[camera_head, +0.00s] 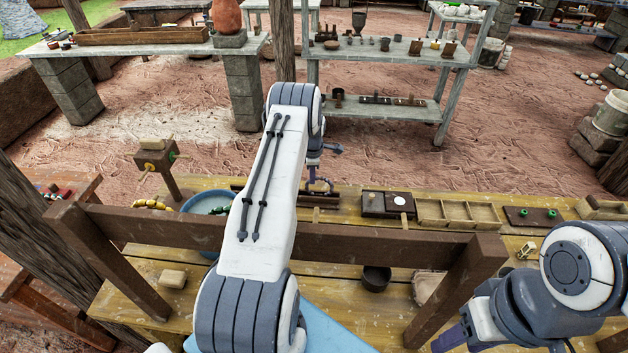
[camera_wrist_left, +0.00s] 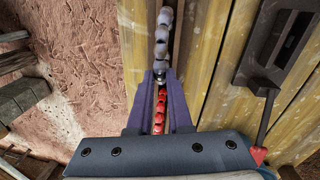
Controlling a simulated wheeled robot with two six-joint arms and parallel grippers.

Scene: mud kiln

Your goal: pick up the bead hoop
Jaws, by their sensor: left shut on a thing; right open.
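The bead hoop (camera_wrist_left: 161,42) shows in the left wrist view as a line of pale grey beads beyond the fingertips and red beads between the fingers. My left gripper (camera_wrist_left: 160,82) is shut on it. In the head view my left gripper (camera_head: 319,184) is small, at the far side of the yellow plank bench, and the hoop is mostly hidden there. Whether the hoop is clear of the wood below, I cannot tell. My right gripper (camera_head: 449,339) shows only as a purple part at the bottom edge of the head view; it is open, with its tips largely hidden.
A brown wooden rail (camera_head: 385,240) crosses above the bench. A blue bowl (camera_head: 207,203) stands left of my arm. A divided wooden tray (camera_head: 457,214) and a dark board with green rings (camera_head: 533,217) lie to the right. A dark cup (camera_head: 376,279) stands nearer, on the bench.

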